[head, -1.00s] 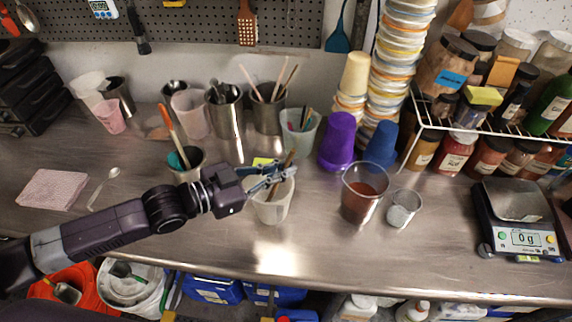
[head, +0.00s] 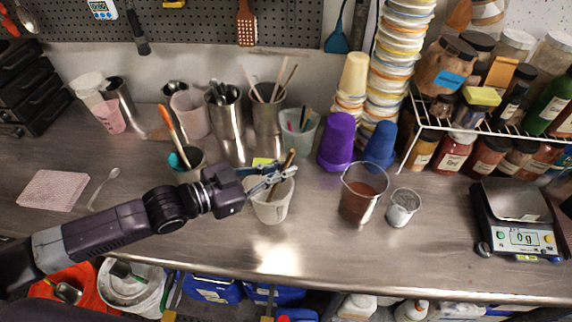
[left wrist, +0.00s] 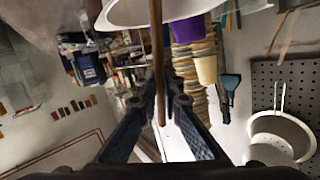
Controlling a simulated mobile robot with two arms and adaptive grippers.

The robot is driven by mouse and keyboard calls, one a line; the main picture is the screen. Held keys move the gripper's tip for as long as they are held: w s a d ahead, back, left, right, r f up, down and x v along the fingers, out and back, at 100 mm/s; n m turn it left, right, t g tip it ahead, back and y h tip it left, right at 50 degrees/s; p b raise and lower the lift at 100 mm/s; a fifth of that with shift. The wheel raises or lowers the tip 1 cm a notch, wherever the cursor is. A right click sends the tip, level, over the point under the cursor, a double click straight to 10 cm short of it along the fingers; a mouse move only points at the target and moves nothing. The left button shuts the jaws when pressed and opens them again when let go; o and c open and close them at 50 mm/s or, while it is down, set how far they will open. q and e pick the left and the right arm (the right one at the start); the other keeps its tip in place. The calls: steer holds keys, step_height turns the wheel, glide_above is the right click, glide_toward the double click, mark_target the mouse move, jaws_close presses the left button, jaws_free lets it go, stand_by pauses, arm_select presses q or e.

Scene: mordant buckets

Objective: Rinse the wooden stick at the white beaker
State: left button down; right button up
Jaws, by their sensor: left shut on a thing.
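The white beaker (head: 272,207) stands on the steel counter near its front, left of the cup of brown liquid. My left gripper (head: 272,175) is over the beaker's rim and shut on the wooden stick (head: 289,159). The stick's upper end shows above the fingers, and its lower part is hidden by the beaker wall. In the left wrist view the stick (left wrist: 157,60) runs between the fingers (left wrist: 162,115), with the beaker's pale rim (left wrist: 130,14) close beyond them. My right gripper is in neither view.
A clear cup of brown liquid (head: 361,197) and a small cup (head: 402,207) stand right of the beaker. Metal and plastic containers with tools, including a metal pot (head: 228,115), stand behind. A scale (head: 519,228) is at right. A pink cloth (head: 52,190) lies at left.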

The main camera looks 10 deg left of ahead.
arm_select(q)
steer(key=shift+w+d, duration=0.1)
steer(key=shift+w+d, duration=0.5)
steer(key=shift+v, duration=0.85)
steer(key=shift+x, duration=0.9)
step_height(320, 180, up, 11)
steer(key=p, duration=0.7)
steer(key=shift+p, duration=0.4)
steer(key=shift+r, duration=0.1)
stand_by(2.0)
